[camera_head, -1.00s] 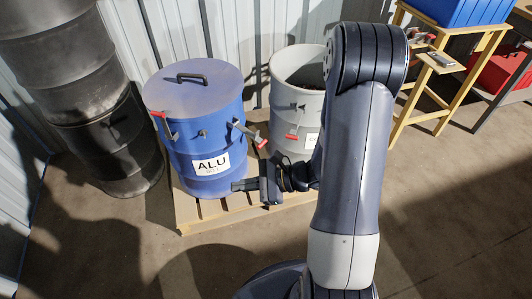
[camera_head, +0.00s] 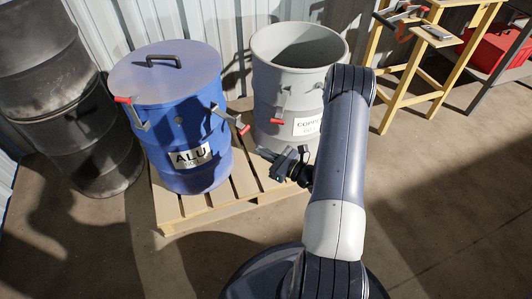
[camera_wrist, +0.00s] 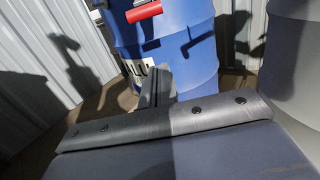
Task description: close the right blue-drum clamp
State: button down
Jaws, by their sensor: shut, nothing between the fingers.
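The blue drum (camera_head: 181,130) with the ALU label stands on a pallet with its lid (camera_head: 165,72) on. Its right clamp (camera_head: 232,118) has a red-tipped lever that sticks out from the drum wall to the right. The left clamp (camera_head: 130,112) also shows a red-tipped lever angled away from the drum. My gripper (camera_head: 262,152) is shut and empty, below and right of the right clamp's red tip, apart from it. In the wrist view the shut fingers (camera_wrist: 155,86) point at the drum, and a red clamp handle (camera_wrist: 145,12) shows above them.
A grey copper drum (camera_head: 275,90) stands close on the right, with its own red-tipped clamp. The wooden pallet (camera_head: 185,213) lies under both drums. Dark stacked drums (camera_head: 75,120) stand at the left. A yellow wooden stand (camera_head: 412,75) is at the right. Front floor is clear.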

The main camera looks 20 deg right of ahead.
jog(key=b+x, duration=0.1)
jog(key=x, duration=0.6)
jog(key=shift+s+d+r+b, duration=0.1)
jog(key=shift+s+d+r, duration=0.1)
jog(key=shift+r, duration=0.45)
jog(key=shift+s+d+r+b, duration=0.1)
jog(key=shift+s+r, duration=0.1)
jog(key=shift+r, duration=0.4)
jog(key=shift+s+d+r+b, duration=0.15)
jog(key=shift+s+r, duration=0.1)
jog(key=shift+r, duration=0.4)
